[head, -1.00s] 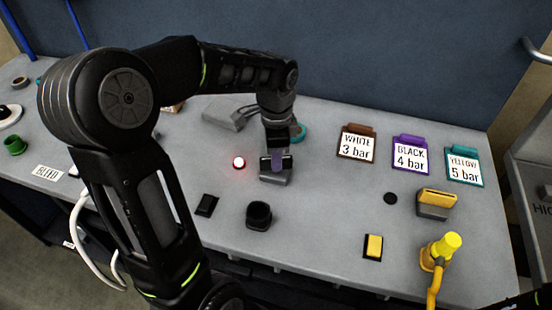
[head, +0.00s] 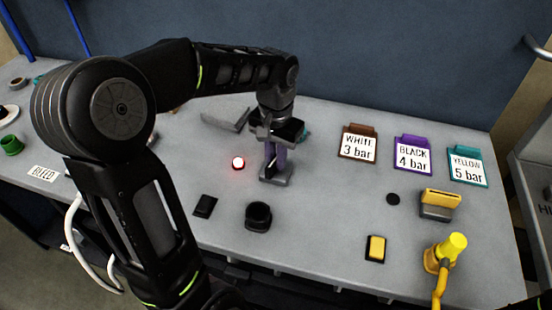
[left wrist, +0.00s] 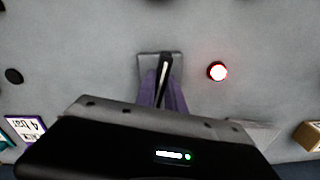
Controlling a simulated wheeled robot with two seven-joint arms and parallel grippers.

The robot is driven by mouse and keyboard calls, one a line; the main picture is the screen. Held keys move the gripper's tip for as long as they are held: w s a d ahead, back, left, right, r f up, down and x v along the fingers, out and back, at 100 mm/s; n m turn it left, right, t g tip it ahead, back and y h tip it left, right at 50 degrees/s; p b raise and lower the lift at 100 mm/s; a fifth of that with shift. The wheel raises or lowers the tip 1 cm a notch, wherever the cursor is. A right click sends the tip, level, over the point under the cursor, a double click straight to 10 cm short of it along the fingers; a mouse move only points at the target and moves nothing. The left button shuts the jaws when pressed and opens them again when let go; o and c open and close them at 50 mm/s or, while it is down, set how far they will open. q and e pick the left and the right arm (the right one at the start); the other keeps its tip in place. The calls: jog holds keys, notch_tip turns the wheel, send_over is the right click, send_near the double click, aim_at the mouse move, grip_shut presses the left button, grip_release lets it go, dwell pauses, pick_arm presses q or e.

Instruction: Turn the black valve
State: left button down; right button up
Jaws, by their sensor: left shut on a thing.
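The black valve has a grey base (head: 276,178) on the bench, near the middle of the head view. Its dark lever (left wrist: 164,68) shows in the left wrist view, standing nearly upright in that picture above the grey base (left wrist: 146,62). My left gripper (head: 275,158) comes down from above, and its purple fingers are shut on the lever. The fingers hide much of the lever in the head view. My right gripper is not in view.
A glowing red lamp (head: 238,163) is just left of the valve. A black cup (head: 258,217) and black switch (head: 205,206) are in front. To the right are a yellow-handled valve (head: 438,202), a yellow switch (head: 375,248), a yellow fitting (head: 445,252) and pressure cards (head: 413,156).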

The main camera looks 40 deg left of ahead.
pick_arm(q)
jog(key=shift+n, duration=1.4)
jog(key=c, duration=1.4)
grip_release()
jog(key=shift+c, duration=0.2)
notch_tip(320, 180, up, 8)
jog(key=shift+f+b, duration=0.1)
jog(key=shift+b, duration=0.25)
